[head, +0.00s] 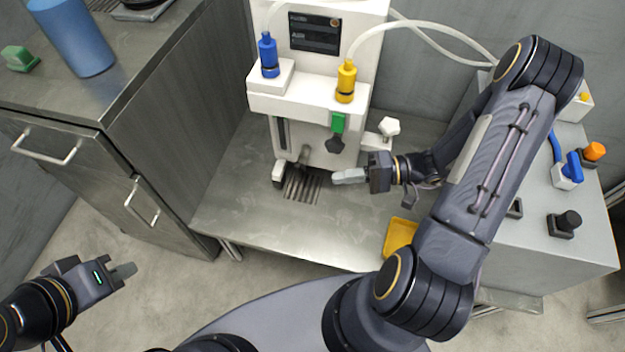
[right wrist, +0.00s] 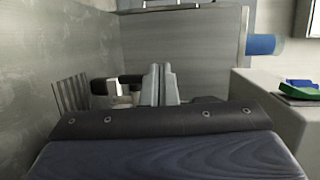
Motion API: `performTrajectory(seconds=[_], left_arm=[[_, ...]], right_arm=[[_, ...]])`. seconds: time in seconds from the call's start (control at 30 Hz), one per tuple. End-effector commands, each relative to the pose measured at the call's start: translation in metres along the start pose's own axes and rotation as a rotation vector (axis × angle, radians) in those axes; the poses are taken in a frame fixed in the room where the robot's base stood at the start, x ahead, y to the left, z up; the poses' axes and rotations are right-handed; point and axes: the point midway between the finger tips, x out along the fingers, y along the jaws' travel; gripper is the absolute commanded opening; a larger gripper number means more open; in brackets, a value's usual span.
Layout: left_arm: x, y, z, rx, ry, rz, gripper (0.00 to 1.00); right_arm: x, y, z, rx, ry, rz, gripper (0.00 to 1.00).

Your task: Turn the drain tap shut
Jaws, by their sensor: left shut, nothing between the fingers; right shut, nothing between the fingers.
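The drain tap (head: 304,156) is a small dark spout low on the front of the white machine, above a slotted drain grate (head: 303,187). A dark bar that looks like it shows in the right wrist view (right wrist: 131,78), left of my fingers; I cannot tell how its handle is turned. My right gripper (head: 349,176) is shut and empty, just right of the tap and apart from it in the head view. Its fingertips (right wrist: 161,84) are together in the right wrist view. My left gripper (head: 124,271) is shut and empty, far off at lower left over the floor.
A yellow tray (head: 400,236) lies right. A cabinet (head: 165,100) stands left. The bench front (head: 265,225) is clear.

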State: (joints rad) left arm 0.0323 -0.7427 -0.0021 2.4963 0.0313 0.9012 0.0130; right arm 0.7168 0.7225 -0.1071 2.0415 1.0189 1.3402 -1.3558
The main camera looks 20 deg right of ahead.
Motion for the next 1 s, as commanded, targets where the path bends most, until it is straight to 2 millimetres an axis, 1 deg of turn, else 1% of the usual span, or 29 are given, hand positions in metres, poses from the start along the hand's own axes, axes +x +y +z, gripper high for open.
performTrajectory(seconds=[0.03, 0.1, 0.2, 0.3, 0.37, 0.47, 0.57, 0.8, 0.9, 1.0], left_arm=[[0.000, 0.000, 0.000, 0.000, 0.000, 0.000, 0.00], [0.000, 0.000, 0.000, 0.000, 0.000, 0.000, 0.00], [0.000, 0.000, 0.000, 0.000, 0.000, 0.000, 0.00], [0.000, 0.000, 0.000, 0.000, 0.000, 0.000, 0.00], [0.000, 0.000, 0.000, 0.000, 0.000, 0.000, 0.00], [0.002, -0.001, 0.001, 0.000, 0.000, 0.000, 0.00], [0.004, -0.002, 0.002, 0.000, 0.000, 0.000, 0.00], [0.009, -0.004, 0.004, 0.000, 0.000, 0.000, 0.00], [0.011, -0.005, 0.005, 0.000, 0.000, 0.000, 0.00], [0.011, -0.005, 0.006, 0.000, 0.000, 0.000, 0.00]], right_arm=[[-0.002, 0.022, -0.004, 0.022, 0.062, -0.046, 0.00], [-0.006, 0.045, -0.010, 0.023, 0.146, -0.092, 0.00], [-0.009, 0.071, -0.014, 0.019, 0.238, -0.130, 0.00], [-0.011, 0.085, -0.016, 0.014, 0.293, -0.146, 0.00], [-0.010, 0.088, -0.017, 0.011, 0.307, -0.149, 0.00], [-0.002, 0.089, -0.019, 0.008, 0.311, -0.151, 0.00], [0.012, 0.086, -0.024, 0.007, 0.308, -0.151, 0.00], [0.054, 0.080, -0.037, 0.008, 0.306, -0.150, 0.00], [0.068, 0.078, -0.041, 0.008, 0.306, -0.150, 0.00], [0.077, 0.076, -0.044, 0.008, 0.307, -0.149, 0.00]])
